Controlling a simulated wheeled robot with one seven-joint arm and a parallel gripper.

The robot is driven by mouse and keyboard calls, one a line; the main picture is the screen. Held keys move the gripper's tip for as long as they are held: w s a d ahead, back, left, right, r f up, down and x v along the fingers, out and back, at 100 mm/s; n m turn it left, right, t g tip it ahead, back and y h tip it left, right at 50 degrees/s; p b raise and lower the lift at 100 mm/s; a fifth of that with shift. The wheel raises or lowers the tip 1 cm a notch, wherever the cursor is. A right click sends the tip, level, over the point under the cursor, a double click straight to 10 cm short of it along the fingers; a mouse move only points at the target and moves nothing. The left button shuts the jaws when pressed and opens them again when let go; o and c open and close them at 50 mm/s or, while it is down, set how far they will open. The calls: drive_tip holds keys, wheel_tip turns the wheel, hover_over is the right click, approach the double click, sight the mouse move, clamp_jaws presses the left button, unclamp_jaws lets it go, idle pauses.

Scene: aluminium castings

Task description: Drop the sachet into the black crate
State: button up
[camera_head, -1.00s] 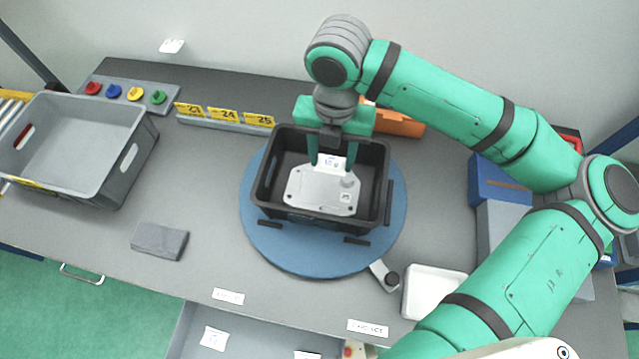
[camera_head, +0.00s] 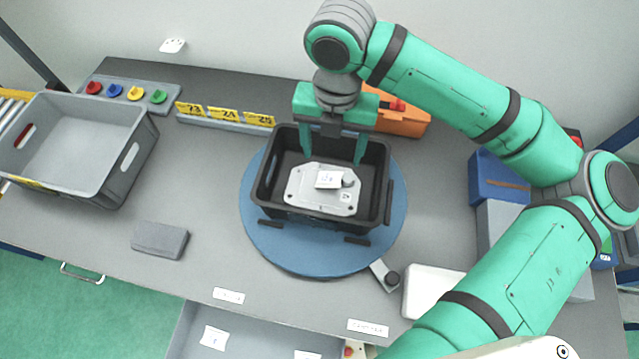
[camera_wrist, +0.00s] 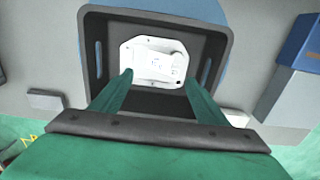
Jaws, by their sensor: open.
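The sachet (camera_head: 329,179), small and white with dark print, lies on top of the pale metal casting (camera_head: 308,194) inside the black crate (camera_head: 383,190). The black crate stands on a round blue turntable (camera_head: 300,262). My gripper (camera_head: 332,158) is open and empty above the crate's far part, with its fingers wide apart and clear of the sachet. In the wrist view, the sachet (camera_wrist: 176,62) shows on the casting (camera_wrist: 140,72) beyond my open fingertips.
A grey crate (camera_head: 140,160) stands at the left. A grey block (camera_head: 160,240) lies on the table before it. Yellow number tags (camera_head: 224,114) and an orange box (camera_head: 402,121) are at the back. A blue bin (camera_head: 495,180) and a white tray (camera_head: 430,290) are at the right.

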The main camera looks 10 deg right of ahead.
wheel_tip(320, 180, up, 4)
drive_tip(key=shift+r, duration=0.25)
idle(0.5)
